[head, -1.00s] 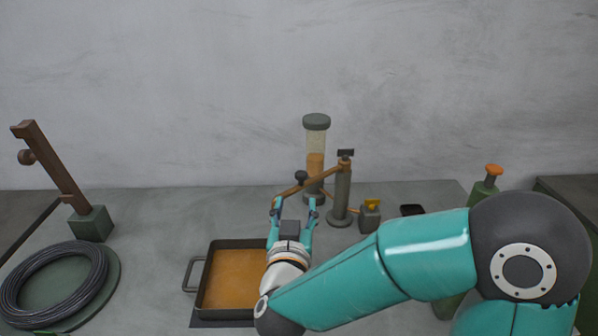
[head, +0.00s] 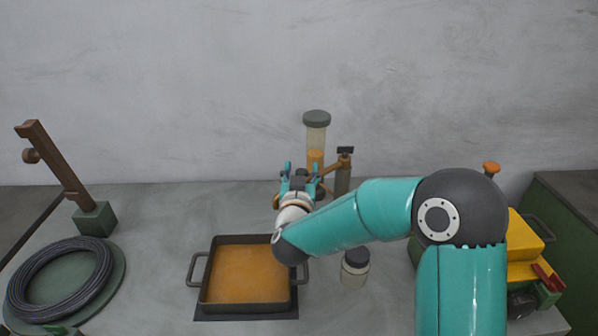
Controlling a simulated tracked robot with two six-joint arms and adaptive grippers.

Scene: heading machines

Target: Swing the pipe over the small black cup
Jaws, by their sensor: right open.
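The copper pipe (head: 331,167) reaches left from the top of a grey post (head: 343,178) behind the tray. Its dark knob (head: 302,173) shows between the fingers of my right gripper (head: 300,170). That gripper is open at the pipe's left part; contact cannot be told. The pipe's outlet end (head: 276,201) hangs just left of the gripper. The small black cup is hidden now, behind my right arm. My left gripper is not in view.
A tray of orange liquid (head: 205,290) stands in front. A glass cylinder (head: 317,135) stands behind the pipe. A dark-lidded jar (head: 355,268) is right of the tray.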

